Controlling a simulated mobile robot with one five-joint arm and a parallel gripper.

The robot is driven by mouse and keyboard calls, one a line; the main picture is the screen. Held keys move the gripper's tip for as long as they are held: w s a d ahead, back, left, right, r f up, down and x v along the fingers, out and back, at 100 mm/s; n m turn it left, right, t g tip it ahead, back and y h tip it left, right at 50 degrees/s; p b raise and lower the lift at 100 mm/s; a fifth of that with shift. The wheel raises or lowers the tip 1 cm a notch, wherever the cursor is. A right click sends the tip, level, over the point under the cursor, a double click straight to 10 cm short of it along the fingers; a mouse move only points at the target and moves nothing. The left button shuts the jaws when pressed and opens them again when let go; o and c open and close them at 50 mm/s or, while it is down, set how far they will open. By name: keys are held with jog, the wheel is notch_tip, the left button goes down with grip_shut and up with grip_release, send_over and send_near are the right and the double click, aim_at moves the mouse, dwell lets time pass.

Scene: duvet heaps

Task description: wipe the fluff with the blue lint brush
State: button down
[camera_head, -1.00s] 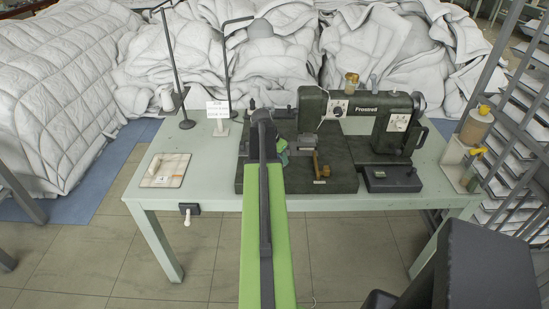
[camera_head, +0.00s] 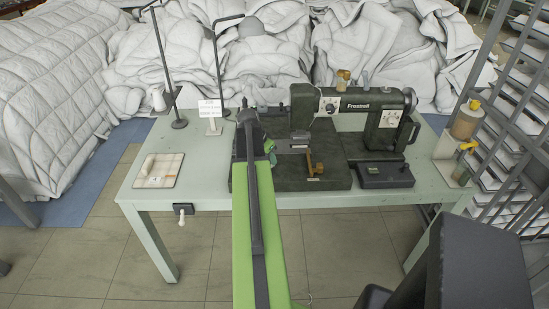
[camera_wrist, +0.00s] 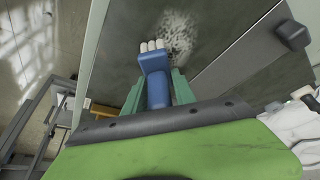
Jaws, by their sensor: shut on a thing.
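The blue lint brush (camera_wrist: 157,80) is held between the green fingers of my gripper (camera_wrist: 158,95) in the wrist view. Its pale bristle head points away from my gripper. A patch of white fluff (camera_wrist: 179,36) lies on a dark flat surface just right of the bristles. I cannot tell whether the bristles touch it. In the head view my arm reaches over the dark bed of the sewing machine (camera_head: 350,103). A green finger of my gripper (camera_head: 270,150) shows there beside the arm; the brush and fluff are hidden.
The pale green table (camera_head: 210,172) carries the machine, a dark pedal-like box (camera_head: 384,174), a small board (camera_head: 160,170) at left and a white sign (camera_head: 210,109). Thread stands rise at left. A rack (camera_head: 510,100) stands at right. White duvets (camera_head: 250,60) heap behind.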

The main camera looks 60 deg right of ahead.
jog(key=shift+w+a+f, duration=0.1)
jog(key=shift+w+a, duration=0.4)
jog(key=shift+w, duration=0.4)
jog(key=shift+w+a, duration=0.45)
jog(key=shift+w, duration=0.45)
jog(key=shift+w+a, duration=0.4)
jog(key=shift+w, duration=0.45)
jog(key=shift+w+a, duration=0.4)
jog(key=shift+w, duration=0.4)
jog(key=shift+f, duration=0.15)
jog(key=shift+s, duration=0.1)
jog(key=shift+s+d, duration=0.8)
jog(key=shift+s, duration=0.8)
jog(key=shift+s+d, duration=0.85)
jog(key=shift+s, duration=0.75)
jog(key=shift+s+d, duration=0.8)
jog(key=shift+s, duration=0.8)
notch_tip(320, 180, up, 6)
jog(key=p, duration=0.5)
jog(key=shift+p, duration=0.4)
jog(key=shift+w, duration=0.1)
